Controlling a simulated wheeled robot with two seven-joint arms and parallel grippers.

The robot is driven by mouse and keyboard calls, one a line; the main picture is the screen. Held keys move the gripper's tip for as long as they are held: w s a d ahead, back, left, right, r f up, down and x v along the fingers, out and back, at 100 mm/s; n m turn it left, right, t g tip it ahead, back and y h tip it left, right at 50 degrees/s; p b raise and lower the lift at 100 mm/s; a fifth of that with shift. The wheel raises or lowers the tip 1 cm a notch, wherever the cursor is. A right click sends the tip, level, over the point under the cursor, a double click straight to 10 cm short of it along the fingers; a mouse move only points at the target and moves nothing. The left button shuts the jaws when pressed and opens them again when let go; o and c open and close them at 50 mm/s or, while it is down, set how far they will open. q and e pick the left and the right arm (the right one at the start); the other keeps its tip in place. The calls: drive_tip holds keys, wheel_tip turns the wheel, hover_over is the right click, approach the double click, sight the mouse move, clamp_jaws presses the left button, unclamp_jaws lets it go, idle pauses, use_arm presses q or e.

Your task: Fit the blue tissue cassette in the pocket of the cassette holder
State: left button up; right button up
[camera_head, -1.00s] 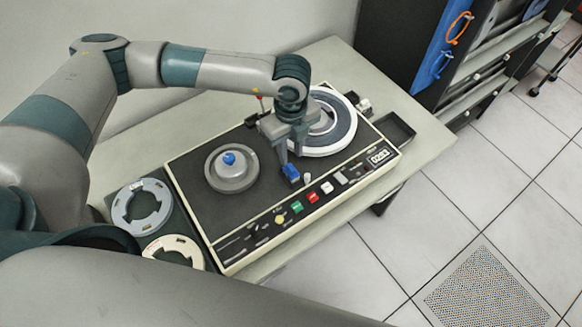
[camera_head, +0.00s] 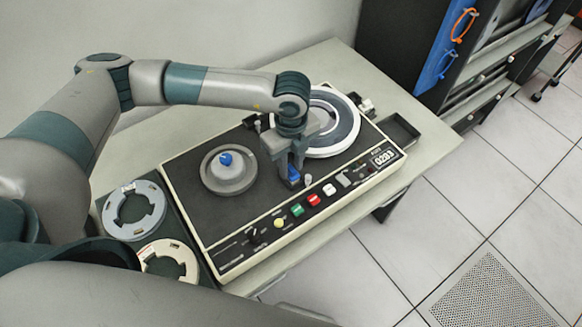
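A small blue block (camera_head: 294,181), perhaps the cassette, is on or just above the dark top of the tape deck, in front of the large reel. My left gripper (camera_head: 291,171) points down over it, with one finger to each side. The fingers hide part of the block, and I cannot tell whether they grip it. I cannot make out a cassette holder or its pocket; the gripper and wrist hide part of the deck. My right gripper is not in view.
The tape deck (camera_head: 228,258) has a blue-hubbed reel base (camera_head: 229,171) at left, a large reel (camera_head: 345,133) at right and coloured buttons in front. Ring parts (camera_head: 133,209) lie to its left. A black tray (camera_head: 402,131) stands at right. The table (camera_head: 430,150) has bare margins.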

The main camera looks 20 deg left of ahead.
sight(291, 168)
use_arm(q)
clamp_jaws()
drive_tip(key=shift+r, duration=0.1)
drive_tip(key=shift+r+p, duration=1.25)
drive_tip(key=shift+r, duration=1.65)
